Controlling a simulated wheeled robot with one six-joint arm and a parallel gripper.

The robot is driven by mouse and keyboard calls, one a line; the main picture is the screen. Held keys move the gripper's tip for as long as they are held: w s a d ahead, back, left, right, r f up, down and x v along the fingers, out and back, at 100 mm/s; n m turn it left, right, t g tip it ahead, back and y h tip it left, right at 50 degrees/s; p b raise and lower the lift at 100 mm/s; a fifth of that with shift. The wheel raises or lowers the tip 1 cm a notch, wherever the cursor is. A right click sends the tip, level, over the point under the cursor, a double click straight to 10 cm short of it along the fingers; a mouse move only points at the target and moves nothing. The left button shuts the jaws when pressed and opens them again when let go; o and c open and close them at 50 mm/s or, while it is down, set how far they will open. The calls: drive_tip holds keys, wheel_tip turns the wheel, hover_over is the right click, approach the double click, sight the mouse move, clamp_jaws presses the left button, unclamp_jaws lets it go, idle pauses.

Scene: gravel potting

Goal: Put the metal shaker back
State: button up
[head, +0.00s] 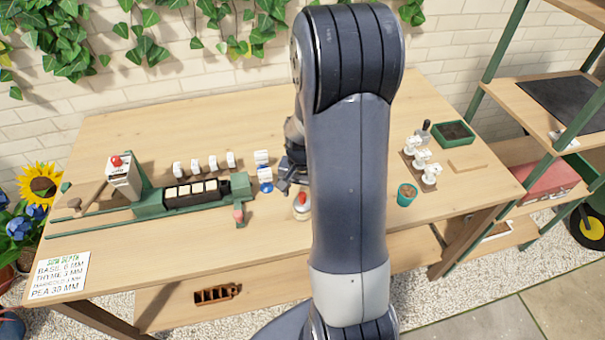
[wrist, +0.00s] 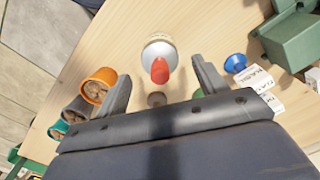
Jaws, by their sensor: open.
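A pale, silvery rounded container with a red tip (wrist: 159,50) stands on the table in the wrist view, and I take it for the metal shaker. It also shows in the head view (head: 302,207), partly hidden by my arm. My gripper (wrist: 160,72) is open, with one finger on each side of the container's red tip. The fingers look apart from it. In the head view my gripper (head: 289,178) is low over the table, just above and left of the container.
A green planter device (head: 150,211) with a tray of pale blocks fills the left. White tags and a blue disc (head: 265,187) stand close by. Orange (wrist: 99,86), grey and teal pots show in the wrist view. A teal pot (head: 406,194) and green tray (head: 453,133) are right.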

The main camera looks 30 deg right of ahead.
wheel_tip(320, 180, up, 8)
drive_tip(key=shift+r, duration=0.25)
drive_tip(key=shift+d, duration=0.1)
idle(1.0)
